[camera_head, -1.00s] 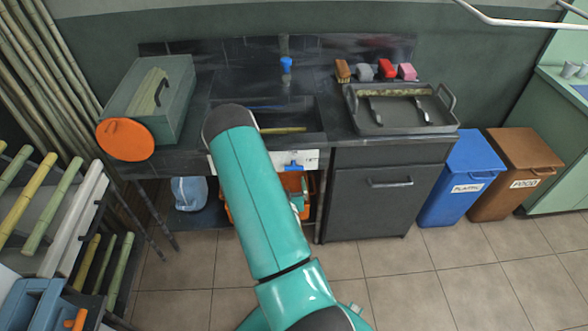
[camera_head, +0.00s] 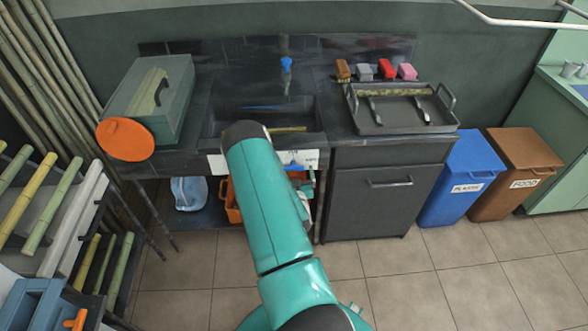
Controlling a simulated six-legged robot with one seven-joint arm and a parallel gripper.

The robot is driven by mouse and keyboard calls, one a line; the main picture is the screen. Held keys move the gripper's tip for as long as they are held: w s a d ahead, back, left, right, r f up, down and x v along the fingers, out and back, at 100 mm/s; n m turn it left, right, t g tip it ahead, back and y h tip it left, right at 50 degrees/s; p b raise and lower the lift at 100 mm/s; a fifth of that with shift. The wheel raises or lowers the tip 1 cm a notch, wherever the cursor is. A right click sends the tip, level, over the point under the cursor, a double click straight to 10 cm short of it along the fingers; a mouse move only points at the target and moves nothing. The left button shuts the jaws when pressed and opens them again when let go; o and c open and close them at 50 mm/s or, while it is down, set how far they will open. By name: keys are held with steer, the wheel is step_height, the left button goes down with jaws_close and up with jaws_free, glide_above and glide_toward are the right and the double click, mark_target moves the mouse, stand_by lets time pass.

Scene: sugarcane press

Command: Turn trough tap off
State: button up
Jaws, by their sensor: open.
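A blue-topped tap (camera_head: 286,64) stands upright at the back of the dark sink trough (camera_head: 222,121). A blue streak lies in the trough below it; I cannot tell whether it is running water. A small blue part also shows on the white labelled panel (camera_head: 310,158) on the trough's front. My teal arm rises in front of the trough and hides part of it. My gripper (camera_head: 307,191) shows only partly to the right of my arm, low in front of the panel and apart from the back tap. Its jaws are open and mostly hidden.
A green box (camera_head: 178,103) and an orange disc (camera_head: 125,139) are on the left. A dark tray (camera_head: 385,128) sits on the right counter, with several small blocks behind. Blue (camera_head: 462,180) and brown (camera_head: 513,172) bins stand right. Floor at lower right is clear.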

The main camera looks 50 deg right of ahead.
steer(key=shift+x, duration=1.45)
steer(key=c, duration=0.9)
steer(key=shift+n, duration=0.6)
steer(key=o, duration=0.9)
steer(key=shift+a, duration=0.1)
steer(key=v, duration=1.3)
steer(key=shift+s+a, duration=0.25)
steer(key=shift+s, duration=0.05)
